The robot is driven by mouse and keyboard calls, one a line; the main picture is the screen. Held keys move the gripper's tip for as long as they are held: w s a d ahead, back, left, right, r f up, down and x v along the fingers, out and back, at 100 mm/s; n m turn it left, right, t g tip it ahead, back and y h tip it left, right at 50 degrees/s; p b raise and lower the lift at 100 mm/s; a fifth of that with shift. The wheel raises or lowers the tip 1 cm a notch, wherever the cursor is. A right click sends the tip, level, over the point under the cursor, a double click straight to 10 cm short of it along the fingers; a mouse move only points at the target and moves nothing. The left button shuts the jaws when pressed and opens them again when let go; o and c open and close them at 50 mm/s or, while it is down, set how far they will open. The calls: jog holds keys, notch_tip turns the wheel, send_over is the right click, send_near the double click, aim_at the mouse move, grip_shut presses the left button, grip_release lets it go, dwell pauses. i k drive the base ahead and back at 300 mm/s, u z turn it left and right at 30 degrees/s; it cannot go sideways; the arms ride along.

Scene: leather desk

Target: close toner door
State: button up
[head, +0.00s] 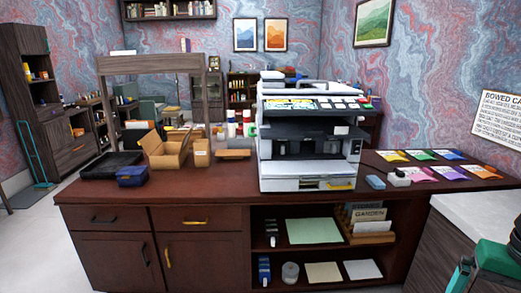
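A white and black printer (308,168) stands upright on the dark wooden desk (215,182), right of the middle in the head view. Its front shows a wide dark opening (303,147) with dark parts inside. Below the opening is a pale front panel that seems to stick forward, and I cannot tell for certain whether this is the toner door folded down. A lower drawer front (293,185) with a yellow handle (340,187) sits under it. My gripper is not in view.
An open cardboard box (170,153), a blue box (131,176) and a black tray (111,165) stand left of the printer. Coloured cards (420,155) and a blue block (375,182) lie to its right. A green seat-like object (495,257) is at the lower right.

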aim_at(330, 168)
jog(key=z, duration=1)
jog(key=i, duration=0.5)
jog(key=u, duration=2.35)
